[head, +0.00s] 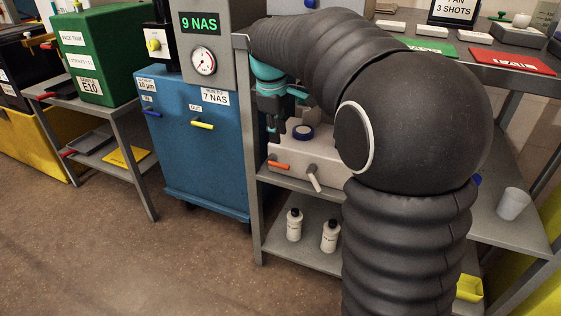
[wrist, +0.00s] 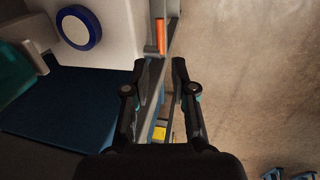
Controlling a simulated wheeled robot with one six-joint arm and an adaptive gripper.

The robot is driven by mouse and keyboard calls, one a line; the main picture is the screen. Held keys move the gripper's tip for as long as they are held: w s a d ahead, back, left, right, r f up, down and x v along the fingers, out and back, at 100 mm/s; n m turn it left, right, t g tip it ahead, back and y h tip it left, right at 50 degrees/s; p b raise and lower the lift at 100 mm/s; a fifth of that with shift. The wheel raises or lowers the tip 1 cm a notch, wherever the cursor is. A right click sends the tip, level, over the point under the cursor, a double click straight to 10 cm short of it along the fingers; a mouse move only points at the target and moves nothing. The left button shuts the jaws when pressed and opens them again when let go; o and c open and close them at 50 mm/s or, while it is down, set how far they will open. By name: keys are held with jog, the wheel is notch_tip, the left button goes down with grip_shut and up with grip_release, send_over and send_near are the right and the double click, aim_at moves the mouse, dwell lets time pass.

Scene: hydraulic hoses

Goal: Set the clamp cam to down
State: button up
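A pale box (head: 325,160) stands on the shelf unit, with an orange lever (head: 279,165) and a whitish lever (head: 314,178) on its front. The orange lever points sideways; the whitish one slants downward. A blue round part (head: 303,132) sits on the box top. No label shows which part is the clamp cam. My gripper (head: 274,132) hangs beside the box at its left. In the wrist view my gripper (wrist: 160,64) is open and empty. There the orange lever (wrist: 161,37) shows beyond the gap between the fingertips, with no visible contact.
A blue cabinet (head: 190,150) with a yellow handle (head: 202,125) and a gauge (head: 203,61) stands left of the shelf post (head: 246,150). Two white bottles (head: 294,225) stand on the lower shelf. The floor (head: 150,260) in front is clear.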

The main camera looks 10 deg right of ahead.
aim_at(281, 164)
jog(key=f, duration=0.3)
jog(key=w+d+f+b, duration=0.1)
jog(key=f, duration=0.6)
jog(key=shift+w+d+f+b, duration=0.15)
jog(key=shift+w+f+b, duration=0.15)
jog(key=shift+w, duration=0.05)
grip_shut()
